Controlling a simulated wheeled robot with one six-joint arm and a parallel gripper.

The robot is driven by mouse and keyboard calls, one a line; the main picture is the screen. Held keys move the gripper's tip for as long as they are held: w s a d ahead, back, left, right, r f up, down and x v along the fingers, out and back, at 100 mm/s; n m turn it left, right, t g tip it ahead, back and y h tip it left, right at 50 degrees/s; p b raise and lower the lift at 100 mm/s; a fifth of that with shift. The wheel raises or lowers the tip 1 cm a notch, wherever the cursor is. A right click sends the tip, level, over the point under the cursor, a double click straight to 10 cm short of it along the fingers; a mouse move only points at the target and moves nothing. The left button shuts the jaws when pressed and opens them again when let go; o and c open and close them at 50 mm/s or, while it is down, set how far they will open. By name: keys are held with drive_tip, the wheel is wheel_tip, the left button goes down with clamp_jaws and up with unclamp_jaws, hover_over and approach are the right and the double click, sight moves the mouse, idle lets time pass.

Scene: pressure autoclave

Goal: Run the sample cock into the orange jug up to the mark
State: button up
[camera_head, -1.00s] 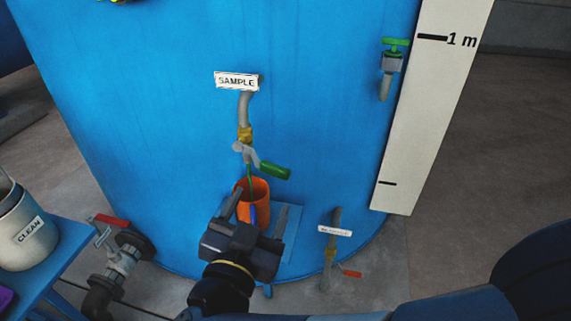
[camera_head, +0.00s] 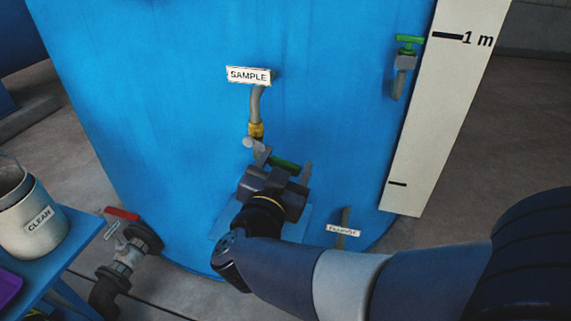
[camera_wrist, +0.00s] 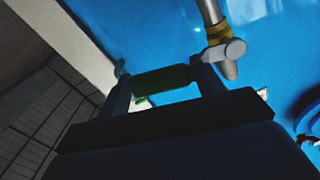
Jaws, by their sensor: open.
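The sample cock hangs under the SAMPLE sign (camera_head: 248,75) on the blue tank, with a brass fitting (camera_head: 256,130) and a green lever handle (camera_head: 286,164). My gripper (camera_head: 280,168) is open at the lever. In the wrist view the green handle (camera_wrist: 163,80) lies across the gap between my two fingers (camera_wrist: 165,88), and the grey cock body (camera_wrist: 226,52) is beside the right finger. The orange jug is hidden behind my gripper in the head view and does not show in the wrist view. Its level, its mark and any flow cannot be seen.
A CLEAN can (camera_head: 32,222) stands on a blue table (camera_head: 66,245) at left. A red-handled valve (camera_head: 122,214) is low on the tank. A second green-handled cock (camera_head: 408,45) and a white gauge board (camera_head: 425,120) are at right. A small labelled pipe (camera_head: 343,230) is low right.

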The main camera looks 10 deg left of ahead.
drive_tip(key=shift+c, duration=0.4)
drive_tip(key=c, duration=1)
drive_tip(key=r+n+p, duration=0.1)
drive_tip(key=p, duration=0.2)
drive_tip(key=shift+r, duration=0.15)
drive_tip(key=shift+c, duration=0.2)
drive_tip(key=r+n+p, duration=0.1)
drive_tip(key=n+p, duration=0.1)
drive_tip(key=p, duration=0.2)
drive_tip(key=shift+d+r, duration=0.1)
drive_tip(key=shift+r, duration=0.05)
drive_tip(key=o, duration=1.1)
drive_tip(key=shift+s, duration=0.1)
drive_tip(key=s, duration=0.7)
drive_tip(key=s+a, duration=0.1)
drive_tip(key=s, duration=0.2)
drive_tip(key=shift+s, duration=0.3)
